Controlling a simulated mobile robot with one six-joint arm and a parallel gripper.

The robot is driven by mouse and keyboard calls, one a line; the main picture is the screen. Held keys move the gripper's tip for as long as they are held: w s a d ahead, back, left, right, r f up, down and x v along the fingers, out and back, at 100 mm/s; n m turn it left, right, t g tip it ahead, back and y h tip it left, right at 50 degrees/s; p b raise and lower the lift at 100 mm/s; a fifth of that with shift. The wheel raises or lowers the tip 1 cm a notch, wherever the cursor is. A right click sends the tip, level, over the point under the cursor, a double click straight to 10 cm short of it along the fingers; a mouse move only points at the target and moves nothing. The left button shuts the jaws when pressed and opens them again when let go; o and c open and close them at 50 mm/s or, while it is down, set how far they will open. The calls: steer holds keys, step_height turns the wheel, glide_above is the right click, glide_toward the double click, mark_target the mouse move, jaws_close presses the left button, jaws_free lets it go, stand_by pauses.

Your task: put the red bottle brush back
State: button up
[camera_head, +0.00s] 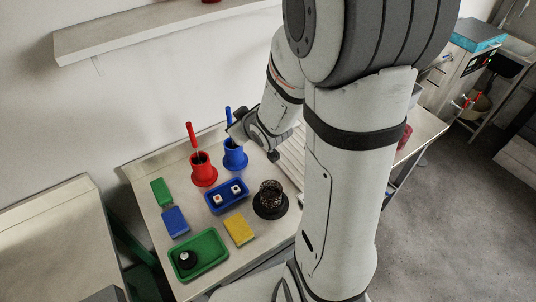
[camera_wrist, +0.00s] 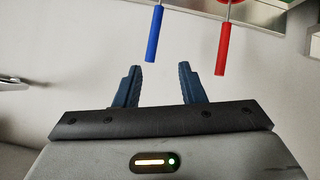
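The red bottle brush stands in a red holder (camera_head: 204,174) on the bench, its red handle (camera_head: 192,134) upright and slightly tilted. A blue brush (camera_head: 229,115) stands in a blue holder (camera_head: 235,160) just right of it. In the wrist view the red brush handle (camera_wrist: 222,50) and the blue brush handle (camera_wrist: 154,36) hang beyond my fingertips, the red one to the right. My gripper (camera_wrist: 158,68) is open with nothing between its fingers. In the head view it is beside the blue brush, its fingers hard to make out. The bristles are hidden in the holders.
A blue tray (camera_head: 214,210) with small white blocks, a black mesh cup (camera_head: 270,200), a green tray (camera_head: 215,262) with a black item, and green, blue (camera_head: 175,221) and yellow (camera_head: 239,230) sponges crowd the bench. A shelf (camera_head: 150,30) hangs on the wall above.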

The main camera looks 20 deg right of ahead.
steer(key=s+r+m+g, duration=0.2)
steer(key=s+r, duration=0.3)
steer(key=s, duration=0.6)
steer(key=s+r+m+g+h, duration=0.1)
steer(key=s+r+g, duration=0.4)
steer(key=s, duration=0.6)
steer(key=shift+s+a+r+m+h, duration=0.25)
steer(key=shift+s+r+m+h, duration=0.05)
steer(key=shift+m, duration=0.6)
